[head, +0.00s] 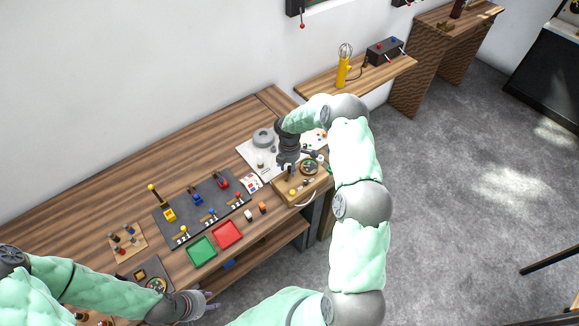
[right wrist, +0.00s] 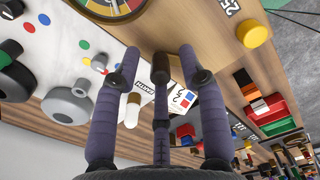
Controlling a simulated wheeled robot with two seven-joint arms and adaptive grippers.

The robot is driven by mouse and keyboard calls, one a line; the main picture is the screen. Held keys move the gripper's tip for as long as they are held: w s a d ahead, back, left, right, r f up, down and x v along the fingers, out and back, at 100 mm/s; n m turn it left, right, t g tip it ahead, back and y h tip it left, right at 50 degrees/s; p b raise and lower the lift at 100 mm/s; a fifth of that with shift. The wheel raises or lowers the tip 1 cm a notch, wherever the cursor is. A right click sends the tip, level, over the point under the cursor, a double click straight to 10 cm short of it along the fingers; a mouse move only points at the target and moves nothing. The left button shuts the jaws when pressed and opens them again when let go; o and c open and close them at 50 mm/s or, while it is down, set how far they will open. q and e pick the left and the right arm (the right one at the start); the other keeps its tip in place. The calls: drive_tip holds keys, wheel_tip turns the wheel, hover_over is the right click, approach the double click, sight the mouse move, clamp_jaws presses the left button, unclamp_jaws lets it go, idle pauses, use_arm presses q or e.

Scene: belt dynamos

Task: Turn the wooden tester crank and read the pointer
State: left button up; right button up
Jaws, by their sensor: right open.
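The wooden tester (head: 284,190) sits at the right end of the bench, with a round dial (head: 308,167) and a yellow knob (head: 292,192) on top. The dial's coloured rim (right wrist: 105,8) and the yellow knob (right wrist: 256,33) also show in the right wrist view. The pointer's reading is too small or cut off. My right gripper (head: 289,168) is open over the tester.
A dark mat (head: 190,208) with small dynamos lies left of the tester. Green (head: 201,251) and red (head: 228,234) trays are in front of it. A white sheet with grey round parts (head: 263,138) lies behind the tester. A shelf with a yellow lamp (head: 342,70) is further back.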

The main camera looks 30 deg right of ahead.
drive_tip(key=shift+f, duration=0.15)
clamp_jaws()
